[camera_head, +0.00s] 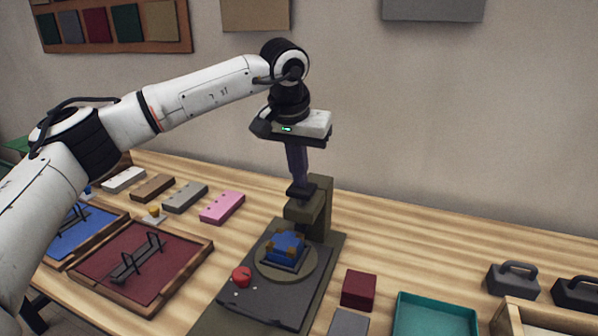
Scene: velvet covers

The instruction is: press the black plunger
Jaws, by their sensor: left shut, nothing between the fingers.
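The black plunger (301,190) sits at the top of a dark olive press (318,212). My left gripper (298,180) comes down over it from above, with its fingers shut and empty. The fingertips are at or just above the plunger; I cannot tell whether they touch it. Below the press head, a blue block with brown corners (285,246) rests on a round plate (262,262) on the press base. My right gripper is not in view.
A red knob (241,275) stands on the base. A dark red box (359,290) and a teal tray (436,315) are to the right. A red-lined tray (185,262), a blue-lined tray (80,238) and a pink block (222,207) are left.

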